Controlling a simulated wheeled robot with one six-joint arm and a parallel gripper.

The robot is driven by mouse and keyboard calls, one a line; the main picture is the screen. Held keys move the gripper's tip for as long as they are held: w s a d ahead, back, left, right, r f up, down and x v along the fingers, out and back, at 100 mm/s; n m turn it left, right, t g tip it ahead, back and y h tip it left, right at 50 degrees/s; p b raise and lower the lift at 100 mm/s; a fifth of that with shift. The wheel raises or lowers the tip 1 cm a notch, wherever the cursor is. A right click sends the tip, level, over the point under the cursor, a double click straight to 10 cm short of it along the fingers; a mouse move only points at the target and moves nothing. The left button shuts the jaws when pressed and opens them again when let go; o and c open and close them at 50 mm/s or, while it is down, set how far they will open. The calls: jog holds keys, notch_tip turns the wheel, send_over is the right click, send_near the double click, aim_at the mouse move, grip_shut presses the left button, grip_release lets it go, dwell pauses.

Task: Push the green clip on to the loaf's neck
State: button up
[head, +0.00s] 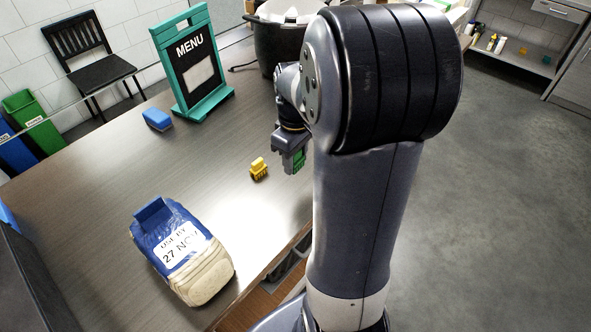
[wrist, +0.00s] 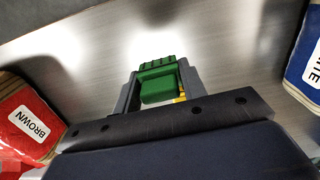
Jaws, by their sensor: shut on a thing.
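My gripper (head: 293,163) is shut on the green clip (head: 299,160), held above the table in the head view. In the wrist view the green clip (wrist: 158,82) sits between the two fingers of my gripper (wrist: 157,90). A loaf in a blue bag (head: 190,255) lies at the table's near edge, labelled "USE BY 27 NOV". Its raised blue end (head: 150,214), which looks like the neck, points up and left. My gripper is well apart from this loaf, to its upper right. In the wrist view, a blue bag (wrist: 303,55) with a partly cut-off label shows at the right.
A yellow clip (head: 259,169) lies left of my gripper. A blue block (head: 157,119) and a green MENU board (head: 190,65) stand farther back, near a black pot (head: 280,45). A red BROWN bag (wrist: 28,118) shows at left. The table's middle is clear.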

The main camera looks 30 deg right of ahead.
jog(key=shift+r, duration=0.3)
